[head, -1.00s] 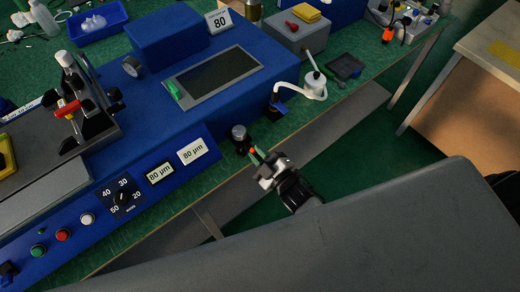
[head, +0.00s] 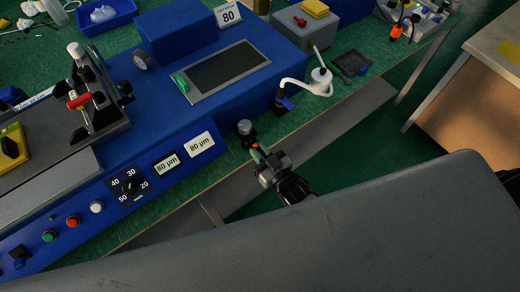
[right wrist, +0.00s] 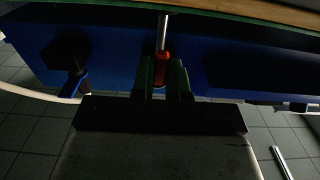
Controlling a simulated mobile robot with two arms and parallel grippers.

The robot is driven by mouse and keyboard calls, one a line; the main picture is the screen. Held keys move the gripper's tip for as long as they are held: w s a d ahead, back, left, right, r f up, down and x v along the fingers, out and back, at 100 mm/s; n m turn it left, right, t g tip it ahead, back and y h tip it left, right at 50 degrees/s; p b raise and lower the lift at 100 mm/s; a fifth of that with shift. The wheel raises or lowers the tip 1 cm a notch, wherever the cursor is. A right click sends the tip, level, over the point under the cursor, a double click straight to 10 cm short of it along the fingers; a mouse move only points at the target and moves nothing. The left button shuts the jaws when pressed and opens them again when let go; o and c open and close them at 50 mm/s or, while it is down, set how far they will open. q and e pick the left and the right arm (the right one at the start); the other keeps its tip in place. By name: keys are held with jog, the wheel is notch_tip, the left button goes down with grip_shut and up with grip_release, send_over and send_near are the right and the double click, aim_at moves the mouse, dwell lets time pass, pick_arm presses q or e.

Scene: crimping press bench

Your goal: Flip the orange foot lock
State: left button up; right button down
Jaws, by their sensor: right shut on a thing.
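The orange foot lock (head: 255,147) shows as a small orange tip at the front edge of the blue press (head: 235,90), just below a dark knob with a grey top (head: 244,128). In the right wrist view it is an orange-red piece (right wrist: 161,68) at the end of a thin metal rod. My right gripper (head: 259,153) is shut on it, with one greenish finger on each side (right wrist: 161,80). The fingers hide part of the lock. My left gripper is not in view.
A white curved arm (head: 305,86) with a blue-based mount stands right of the lock. The green bench (head: 215,178) ends close to the gripper, with open floor beyond. A wooden cabinet (head: 470,95) stands at the right. A dark fitting (right wrist: 72,55) hangs left of the fingers.

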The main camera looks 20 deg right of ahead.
dwell(0.5)
jog(key=c, duration=1.1)
grip_release()
jog(key=shift+s, duration=0.1)
jog(key=b+v, duration=0.1)
jog(key=v, duration=0.9)
jog(key=shift+s+d, duration=0.1)
jog(key=shift+s, duration=0.2)
